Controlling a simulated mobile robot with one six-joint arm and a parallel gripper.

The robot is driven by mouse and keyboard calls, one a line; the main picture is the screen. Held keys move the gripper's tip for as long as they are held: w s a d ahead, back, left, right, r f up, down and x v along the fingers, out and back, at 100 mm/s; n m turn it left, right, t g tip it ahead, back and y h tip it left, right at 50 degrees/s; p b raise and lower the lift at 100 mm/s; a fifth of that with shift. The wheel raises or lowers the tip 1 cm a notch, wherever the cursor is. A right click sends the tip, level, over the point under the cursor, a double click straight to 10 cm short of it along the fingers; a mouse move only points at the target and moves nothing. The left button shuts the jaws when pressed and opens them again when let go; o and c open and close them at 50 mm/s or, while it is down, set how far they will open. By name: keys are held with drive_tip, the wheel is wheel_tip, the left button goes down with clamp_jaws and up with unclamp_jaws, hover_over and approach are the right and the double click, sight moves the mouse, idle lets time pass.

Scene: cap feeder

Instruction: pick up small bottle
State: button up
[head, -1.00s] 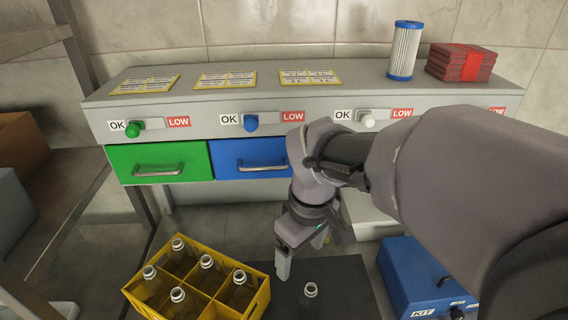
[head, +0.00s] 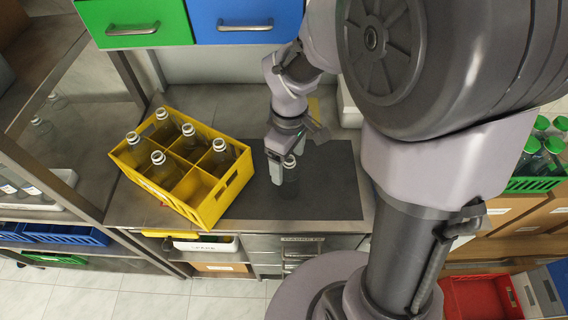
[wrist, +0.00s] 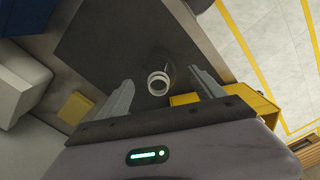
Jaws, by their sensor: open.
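A small clear bottle (head: 290,184) with an open whitish neck stands upright on the dark mat (head: 335,190). In the wrist view its round mouth (wrist: 158,83) shows from above, between the two fingers and a little beyond the palm. My gripper (head: 285,166) is open, pointing down at the bottle, one finger on each side. A gap shows on both sides of the neck in the wrist view (wrist: 161,80). In the head view the near finger partly hides the bottle, and I cannot tell how low the fingertips are along it.
A yellow crate (head: 215,208) with several clear bottles and at least one empty compartment stands just left of the mat. Green (head: 140,22) and blue (head: 245,20) drawers are at the back. The mat right of the bottle is clear.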

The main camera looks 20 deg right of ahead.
wheel_tip(320, 180, down, 3)
drive_tip(key=shift+b, duration=0.35)
drive_tip(key=shift+r, duration=0.2)
drive_tip(key=shift+c, duration=0.7)
clamp_jaws()
